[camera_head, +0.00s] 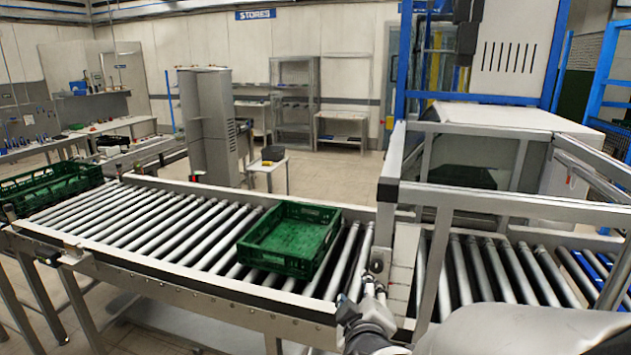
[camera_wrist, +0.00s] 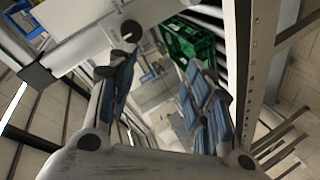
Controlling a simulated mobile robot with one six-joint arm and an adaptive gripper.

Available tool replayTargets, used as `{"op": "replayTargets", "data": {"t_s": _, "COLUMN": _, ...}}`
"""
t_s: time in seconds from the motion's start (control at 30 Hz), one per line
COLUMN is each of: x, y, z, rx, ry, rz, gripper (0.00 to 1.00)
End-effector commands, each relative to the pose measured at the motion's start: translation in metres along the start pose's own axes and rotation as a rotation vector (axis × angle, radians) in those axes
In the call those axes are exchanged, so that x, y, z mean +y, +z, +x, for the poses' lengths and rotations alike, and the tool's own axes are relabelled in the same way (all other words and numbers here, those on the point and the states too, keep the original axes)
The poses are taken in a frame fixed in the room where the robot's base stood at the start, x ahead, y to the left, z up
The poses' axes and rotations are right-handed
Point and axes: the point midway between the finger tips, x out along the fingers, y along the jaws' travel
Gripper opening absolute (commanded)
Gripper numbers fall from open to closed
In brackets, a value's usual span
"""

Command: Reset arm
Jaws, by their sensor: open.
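My gripper (camera_head: 363,299) shows at the bottom centre of the head view, low in front of the conveyor's near rail, partly cut off by the frame. In the wrist view my gripper (camera_wrist: 160,95) has its two blue-padded fingers spread apart, with nothing between them. A green crate (camera_head: 275,262) sits upright on the roller conveyor, left of my gripper and apart from it. It looks empty. The crate also shows beyond the fingers in the wrist view (camera_wrist: 190,48).
The roller conveyor (camera_head: 150,225) is bare left of the crate. Another green crate (camera_head: 50,192) stands at its far left end. A metal-framed enclosure (camera_head: 420,215) covers the rollers on the right. A grey column (camera_head: 210,130) and small table (camera_head: 270,163) stand behind.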

Motion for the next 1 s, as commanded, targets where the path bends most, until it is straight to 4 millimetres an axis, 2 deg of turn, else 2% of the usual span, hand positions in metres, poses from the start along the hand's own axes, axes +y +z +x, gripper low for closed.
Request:
{"op": "replayTargets", "data": {"t_s": 0.13, "x": -0.004, "y": -0.004, "z": -0.038, "rx": -0.033, "ry": -0.199, "rz": 0.227, "gripper": 0.46}}
{"op": "replayTargets", "data": {"t_s": 0.27, "x": -0.012, "y": 0.007, "z": -0.083, "rx": -0.134, "ry": -0.349, "rz": 0.388, "gripper": 0.46}}
{"op": "replayTargets", "data": {"t_s": 0.37, "x": -0.016, "y": 0.024, "z": -0.124, "rx": -0.253, "ry": -0.43, "rz": 0.494, "gripper": 0.46}}
{"op": "replayTargets", "data": {"t_s": 0.5, "x": -0.019, "y": 0.058, "z": -0.183, "rx": -0.454, "ry": -0.477, "rz": 0.623, "gripper": 0.46}}
{"op": "replayTargets", "data": {"t_s": 0.63, "x": -0.019, "y": 0.087, "z": -0.229, "rx": -0.621, "ry": -0.466, "rz": 0.711, "gripper": 0.46}}
{"op": "replayTargets", "data": {"t_s": 0.7, "x": -0.019, "y": 0.098, "z": -0.246, "rx": -0.685, "ry": -0.453, "rz": 0.743, "gripper": 0.46}}
{"op": "replayTargets", "data": {"t_s": 0.8, "x": -0.019, "y": 0.107, "z": -0.26, "rx": -0.741, "ry": -0.439, "rz": 0.771, "gripper": 0.46}}
{"op": "replayTargets", "data": {"t_s": 1.0, "x": -0.02, "y": 0.11, "z": -0.265, "rx": -0.762, "ry": -0.436, "rz": 0.779, "gripper": 0.46}}
